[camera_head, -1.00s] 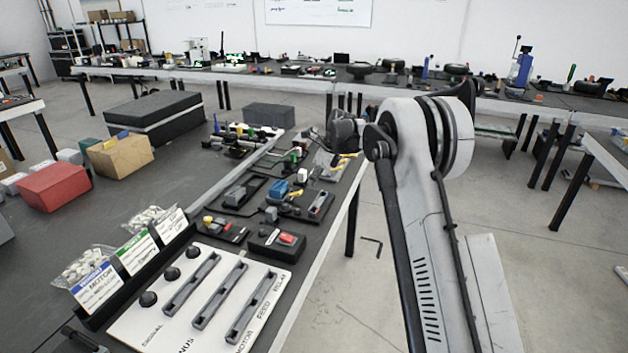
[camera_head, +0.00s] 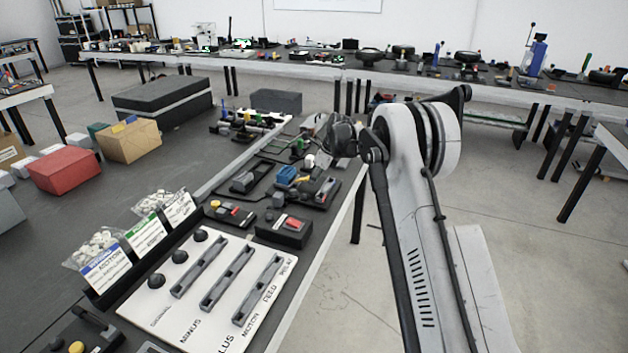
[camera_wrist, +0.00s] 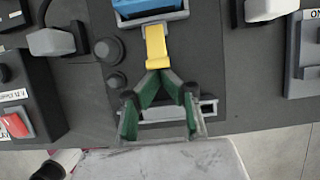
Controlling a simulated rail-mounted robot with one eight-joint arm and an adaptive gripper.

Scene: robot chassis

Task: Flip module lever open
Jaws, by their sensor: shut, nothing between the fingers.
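In the wrist view, the module is a blue block (camera_wrist: 150,10) in a grey frame at the top edge, partly cut off. Its yellow lever (camera_wrist: 156,45) projects down from it. My gripper (camera_wrist: 160,74) has dark fingers with green inner sides; the tips meet, shut and empty, at the lever's lower end. Whether they touch it I cannot tell. Below the tips, a grey slotted frame (camera_wrist: 208,110) is partly covered by the fingers. In the head view, a blue block (camera_head: 287,173) sits among the bench devices; my dark wrist is behind it, and the fingers cannot be made out.
Two dark round knobs (camera_wrist: 108,50) stand left of the lever. A white panel with slots (camera_head: 205,290) lies nearer on the bench. The bench edge is close by.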

